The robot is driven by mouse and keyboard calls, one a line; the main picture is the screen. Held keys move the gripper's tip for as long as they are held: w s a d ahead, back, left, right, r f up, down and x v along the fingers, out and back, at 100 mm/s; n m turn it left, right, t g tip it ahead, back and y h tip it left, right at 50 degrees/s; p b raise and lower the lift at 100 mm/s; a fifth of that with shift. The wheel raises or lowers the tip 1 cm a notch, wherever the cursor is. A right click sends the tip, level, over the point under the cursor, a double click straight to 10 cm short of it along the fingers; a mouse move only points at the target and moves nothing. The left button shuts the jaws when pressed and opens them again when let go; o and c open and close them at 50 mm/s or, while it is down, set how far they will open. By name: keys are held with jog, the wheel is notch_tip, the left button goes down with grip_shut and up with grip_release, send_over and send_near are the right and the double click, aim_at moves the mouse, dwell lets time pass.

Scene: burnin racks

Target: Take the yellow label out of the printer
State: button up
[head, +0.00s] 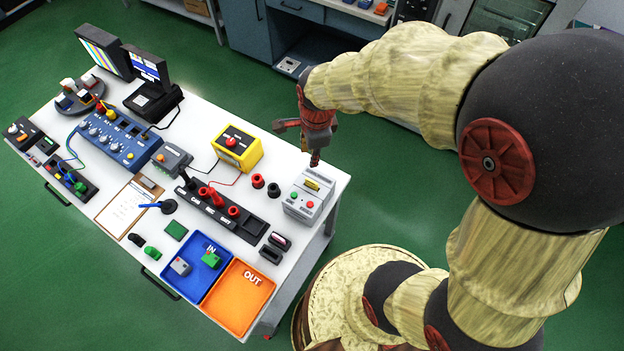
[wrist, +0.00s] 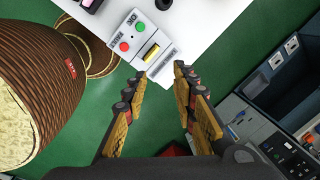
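The label printer (head: 308,196) is a small light-grey box with a green and a red button, at the right end of the white table. The yellow label (head: 312,185) sticks out of the slot at its top. In the wrist view the label (wrist: 152,50) shows as a small yellow piece in the printer (wrist: 140,38), beyond my fingertips. My gripper (wrist: 164,72) is open, its two fingers apart with nothing between them. In the head view my gripper (head: 314,158) hangs above and behind the printer, apart from it.
A yellow box with a red button (head: 237,149) and dark and red round caps (head: 258,181) stand left of the printer. A blue IN tray (head: 196,267) and an orange OUT tray (head: 238,298) lie at the table's front. Green floor surrounds the table.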

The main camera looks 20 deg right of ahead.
aim_at(310, 180)
jog(key=f+m+p, duration=0.1)
jog(key=f+m, duration=0.2)
jog(key=f+m+g+p, duration=0.1)
jog(key=f+m, duration=0.2)
jog(key=w+f+m+p, duration=0.1)
jog(key=f+m, duration=0.1)
jog(key=f, duration=0.1)
jog(key=shift+a+m+g, duration=0.1)
jog(key=shift+m+g, duration=0.3)
notch_tip(310, 180, down, 2)
jog(key=shift+s+f, duration=0.15)
jog(key=shift+f, duration=2.8)
jog(key=shift+c, duration=1.4)
jog(key=c, duration=0.4)
grip_shut()
